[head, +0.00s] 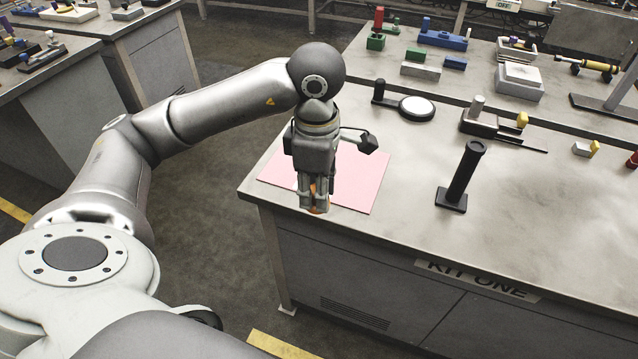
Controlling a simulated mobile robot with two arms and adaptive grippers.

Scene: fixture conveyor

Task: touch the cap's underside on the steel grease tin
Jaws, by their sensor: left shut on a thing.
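My left gripper (314,203) points down over the near left corner of the bench and is shut on a small orange-brown thing (315,188). The fingers hide most of that thing, so I cannot tell whether it is the cap or part of the grease tin. It is over the near edge of a pink mat (358,180); I cannot tell whether it touches the mat. I cannot make out a steel grease tin or a cap's underside for certain. My right gripper is out of view.
A black upright post on a base (463,178) stands right of the mat. Behind are a round white-topped disc with a black handle (417,107) and a dark fixture with a yellow knob (495,125). Blocks and tools line the back. The bench front right is clear.

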